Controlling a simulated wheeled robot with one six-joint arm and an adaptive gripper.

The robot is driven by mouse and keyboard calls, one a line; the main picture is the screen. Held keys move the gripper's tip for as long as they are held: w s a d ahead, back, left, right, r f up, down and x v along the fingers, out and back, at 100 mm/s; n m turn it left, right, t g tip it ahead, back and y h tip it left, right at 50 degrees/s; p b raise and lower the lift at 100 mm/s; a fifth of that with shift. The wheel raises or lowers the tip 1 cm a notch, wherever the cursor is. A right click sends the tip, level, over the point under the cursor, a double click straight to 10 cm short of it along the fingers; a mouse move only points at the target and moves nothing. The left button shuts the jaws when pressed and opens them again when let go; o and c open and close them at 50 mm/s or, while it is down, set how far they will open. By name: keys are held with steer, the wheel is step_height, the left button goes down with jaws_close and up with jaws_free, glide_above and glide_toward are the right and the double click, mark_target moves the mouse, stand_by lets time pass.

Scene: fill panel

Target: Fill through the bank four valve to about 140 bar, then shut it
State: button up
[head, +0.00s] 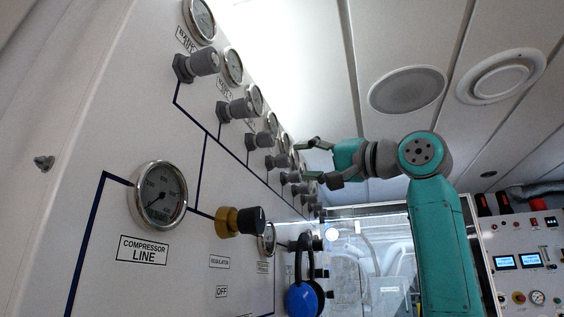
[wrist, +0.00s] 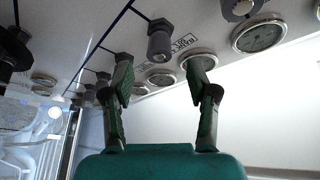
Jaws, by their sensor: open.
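A row of grey valve knobs runs along the white panel, each with a round gauge above it. The fourth knob from the near end (head: 280,161) is small in the head view, and its label cannot be read. My gripper (head: 314,160) is open and empty, at the right of the row, apart from the panel. In the wrist view its fingers (wrist: 160,66) are spread. One grey knob (wrist: 160,42) shows beyond and between the fingertips, beside a label starting "BANK", its number unclear. A gauge (wrist: 198,60) is partly hidden by the right finger; its needle cannot be read.
The compressor line gauge (head: 159,195) and a brass regulator with black knob (head: 240,221) sit lower on the panel. A blue round object (head: 305,299) hangs below. Neighbouring knobs stand close together. A control cabinet (head: 530,262) is at the far right.

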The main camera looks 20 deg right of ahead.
mark_target(288, 162)
steer(key=x, duration=0.7)
steer(key=shift+w, duration=0.15)
jaws_close()
